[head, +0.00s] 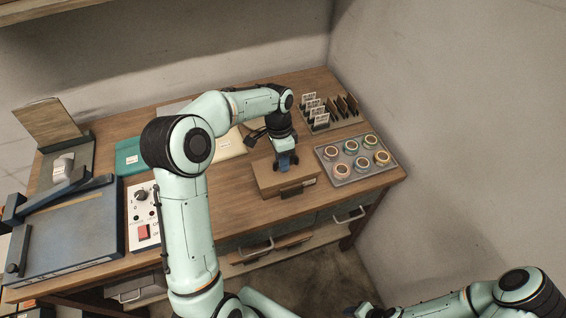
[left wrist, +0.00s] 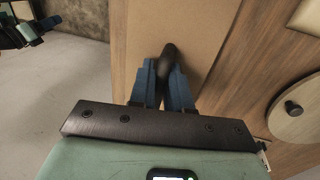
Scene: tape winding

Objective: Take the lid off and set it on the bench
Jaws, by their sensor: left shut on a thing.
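The tan box (head: 296,188) stands on the wooden bench (head: 235,205), with its tan lid (head: 268,179) on top. In the left wrist view the lid (left wrist: 205,25) is a flat tan panel with a dark handle (left wrist: 168,52). My left gripper (head: 286,162) points down at the lid, and its blue fingers (left wrist: 167,82) are shut on the handle. I cannot tell whether the lid is apart from the box. My right arm is at the lower right; a dark part of it, perhaps its gripper (head: 366,310), shows at the bottom edge, its jaws unclear.
A grey tray (head: 340,174) of several round ringed items is right of the box, with a card rack (head: 330,116) behind. A control box (head: 142,215) and blue machine (head: 70,240) stand left. A knobbed disc (left wrist: 305,118) is beside the lid. Bare bench lies left of the box.

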